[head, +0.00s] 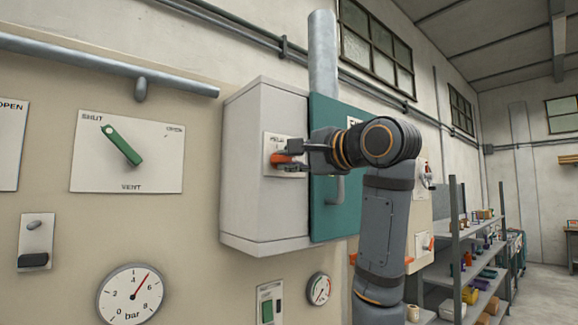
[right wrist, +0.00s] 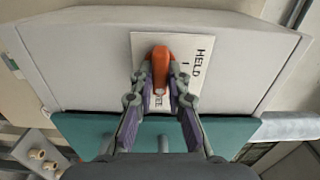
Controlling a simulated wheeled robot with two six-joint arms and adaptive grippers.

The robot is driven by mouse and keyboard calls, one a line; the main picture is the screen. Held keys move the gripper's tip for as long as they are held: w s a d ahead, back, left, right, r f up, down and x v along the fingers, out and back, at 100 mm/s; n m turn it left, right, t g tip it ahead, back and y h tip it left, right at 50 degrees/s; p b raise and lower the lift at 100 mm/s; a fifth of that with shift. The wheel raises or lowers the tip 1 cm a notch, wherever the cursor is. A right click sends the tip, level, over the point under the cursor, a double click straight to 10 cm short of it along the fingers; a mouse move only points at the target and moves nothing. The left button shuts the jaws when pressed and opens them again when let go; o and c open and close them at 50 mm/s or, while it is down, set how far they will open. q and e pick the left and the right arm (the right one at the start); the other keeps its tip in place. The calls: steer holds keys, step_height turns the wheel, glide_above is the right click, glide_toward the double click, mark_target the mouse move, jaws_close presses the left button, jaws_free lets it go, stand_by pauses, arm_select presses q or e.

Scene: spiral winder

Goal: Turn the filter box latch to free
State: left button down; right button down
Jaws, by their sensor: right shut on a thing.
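The filter box (head: 262,170) is a grey wall-mounted cabinet with a teal door (head: 325,215) on its right. An orange latch (head: 282,159) sits on a white label plate on the box's side face. In the right wrist view the latch (right wrist: 161,66) stands on the plate (right wrist: 190,50), which reads HELD; its other word is partly covered. My right gripper (head: 287,158) reaches in from the right and is shut on the latch, with one finger on either side of it in the right wrist view (right wrist: 161,85). My left gripper is not in view.
A vertical handle (head: 335,190) stands out from the teal door beside my right arm. Left of the box are a green-lever panel (head: 85,165) and a bar gauge (head: 130,294). Shelves with goods (head: 470,255) stand at the right.

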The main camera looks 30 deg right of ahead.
stand_by(0.3)
steer(key=shift+f, duration=0.1)
steer(key=c, duration=1.3)
jaws_free()
steer(key=shift+s+d, duration=0.1)
steer(key=s, duration=0.8)
steer(key=s+d, duration=0.1)
steer(key=s, duration=0.3)
